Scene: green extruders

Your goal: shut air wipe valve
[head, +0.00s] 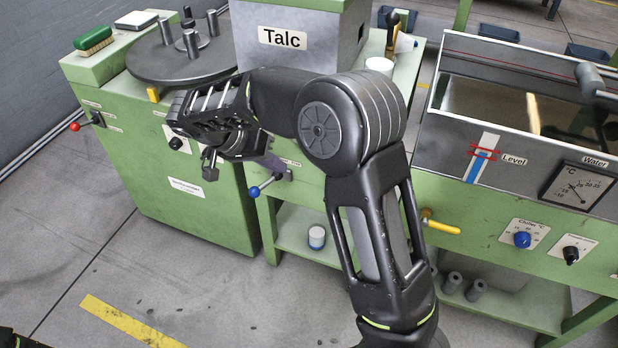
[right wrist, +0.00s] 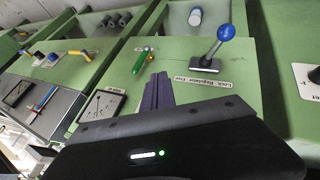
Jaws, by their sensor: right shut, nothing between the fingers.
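My right gripper (head: 273,163) is in front of the middle green machine, its purple fingers shut and empty. In the right wrist view the shut fingers (right wrist: 158,94) point at the green panel. A small green valve handle (right wrist: 140,62) is just beyond and left of the fingertips, apart from them. In the head view my right arm seems to hide it. No label reading "air wipe" is legible, so I cannot confirm which valve it is. A blue-knobbed lever (head: 265,186) is below the gripper; in the right wrist view the lever (right wrist: 227,33) stands by a "Lock Regulator Free" label.
A yellow handle (head: 440,226) sticks out below the water tank (head: 520,85) at right. A red-knobbed lever (head: 77,126) is on the left machine. The Talc box (head: 285,40) stands behind my arm. The floor (head: 75,235) at front left is clear.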

